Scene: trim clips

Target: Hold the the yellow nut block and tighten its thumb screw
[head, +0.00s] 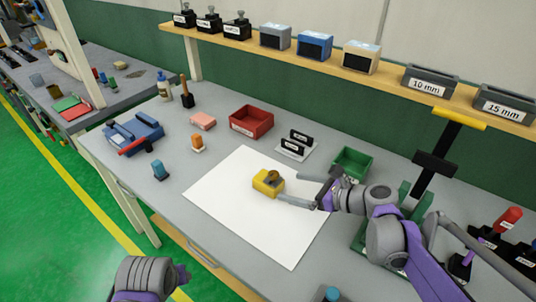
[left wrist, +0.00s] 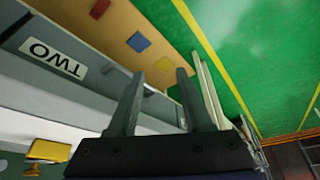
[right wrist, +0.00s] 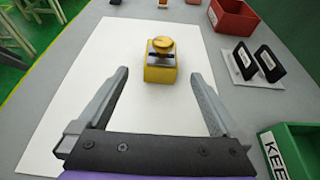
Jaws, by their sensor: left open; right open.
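The yellow nut block (head: 262,187) stands on a white sheet (head: 240,222) on the bench. Its thumb screw (right wrist: 162,43) is on top, with a yellow-orange head over a dark part. My right gripper (head: 289,187) is open, its fingers pointing at the block from the right. In the right wrist view the block (right wrist: 160,74) shows between and just beyond the fingertips, apart from them. My left gripper (left wrist: 160,73) is open and empty, away from the block near the bench's front edge. A yellow thing, likely the block, shows at lower left in the left wrist view (left wrist: 48,150).
A green bin (head: 353,163), a holder with black plates (head: 294,146) and a red bin (head: 251,122) stand behind the sheet. A blue case (head: 134,130) and small blocks lie to the left. A shelf (head: 300,58) runs along the back. The sheet around the block is clear.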

